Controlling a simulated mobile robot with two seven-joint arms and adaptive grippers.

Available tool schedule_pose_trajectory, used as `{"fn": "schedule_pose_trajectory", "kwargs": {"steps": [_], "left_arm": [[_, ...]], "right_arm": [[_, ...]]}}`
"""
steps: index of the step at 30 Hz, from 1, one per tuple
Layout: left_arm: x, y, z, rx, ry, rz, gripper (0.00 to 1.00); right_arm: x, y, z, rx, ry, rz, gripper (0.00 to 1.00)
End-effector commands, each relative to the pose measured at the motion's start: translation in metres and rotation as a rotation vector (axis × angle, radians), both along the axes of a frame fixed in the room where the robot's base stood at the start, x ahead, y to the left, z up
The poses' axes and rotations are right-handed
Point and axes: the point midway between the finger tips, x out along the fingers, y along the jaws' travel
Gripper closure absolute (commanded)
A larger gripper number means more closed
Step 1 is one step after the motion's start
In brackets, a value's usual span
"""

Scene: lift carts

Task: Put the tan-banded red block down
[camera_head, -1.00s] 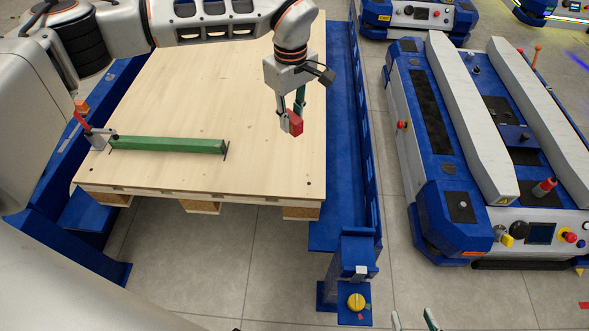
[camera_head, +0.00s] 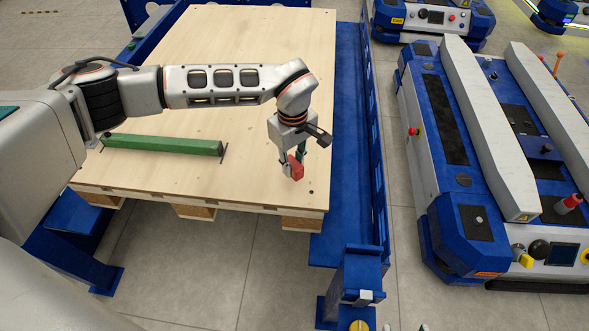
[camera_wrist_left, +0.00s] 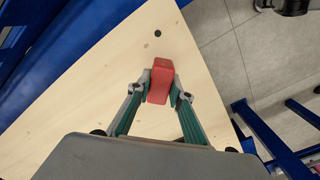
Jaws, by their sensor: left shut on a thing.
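The red block (camera_head: 297,172) is between the fingers of my left gripper (camera_head: 294,166), near the front right corner of the wooden board. In the left wrist view the red block (camera_wrist_left: 160,82) is gripped between the two green-and-grey fingertips of the left gripper (camera_wrist_left: 160,92). No tan band can be made out on it. It appears over the wooden board (camera_head: 215,60); I cannot tell whether it touches the surface. My right gripper does not show clearly.
A green bar (camera_head: 160,144) lies on the board's left part. A blue frame rail (camera_head: 352,130) runs along the board's right side, with a blue post (camera_head: 352,280) in front. A blue and white cart (camera_head: 440,130) stands to the right. The board's middle is bare.

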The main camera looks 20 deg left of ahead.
Motion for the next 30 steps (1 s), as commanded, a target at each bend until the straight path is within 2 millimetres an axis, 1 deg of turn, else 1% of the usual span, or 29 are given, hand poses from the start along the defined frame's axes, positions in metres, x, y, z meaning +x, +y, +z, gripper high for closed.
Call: {"fn": "schedule_pose_trajectory", "kwargs": {"steps": [1,4,5,6,9,13,17,18,20,30], "left_arm": [[-0.004,0.0,-0.021,0.0,0.016,0.0,0.97],[-0.004,0.0,-0.033,0.001,0.013,0.0,0.97],[-0.004,0.0,-0.033,0.0,0.013,0.0,0.97],[-0.003,0.0,-0.033,0.0,0.009,0.0,0.99],[-0.001,0.0,-0.029,0.001,0.003,0.0,1.0],[-0.001,0.0,-0.029,0.001,0.003,0.0,1.0],[-0.001,0.0,-0.032,0.001,0.004,0.0,1.0],[-0.001,0.0,-0.033,0.001,0.004,0.0,0.77],[-0.001,0.0,-0.033,0.001,0.004,0.0,0.63],[-0.001,0.0,-0.032,0.001,0.004,0.0,0.63]], "right_arm": [[-0.002,0.001,-0.005,0.01,0.01,-0.002,0.6],[0.001,0.004,0.002,0.028,-0.003,-0.005,0.6],[0.002,0.005,0.005,0.034,-0.008,-0.005,0.6],[0.004,0.006,0.008,0.039,-0.017,-0.006,0.6],[0.007,0.008,0.014,0.047,-0.03,-0.005,0.6],[0.008,0.008,0.015,0.046,-0.032,-0.004,0.6],[0.007,0.008,0.013,0.043,-0.028,-0.003,0.6],[0.007,0.008,0.012,0.04,-0.026,-0.003,0.6],[0.007,0.007,0.011,0.038,-0.024,-0.004,0.6],[0.002,0.004,0.007,0.032,-0.012,-0.006,0.6]]}}
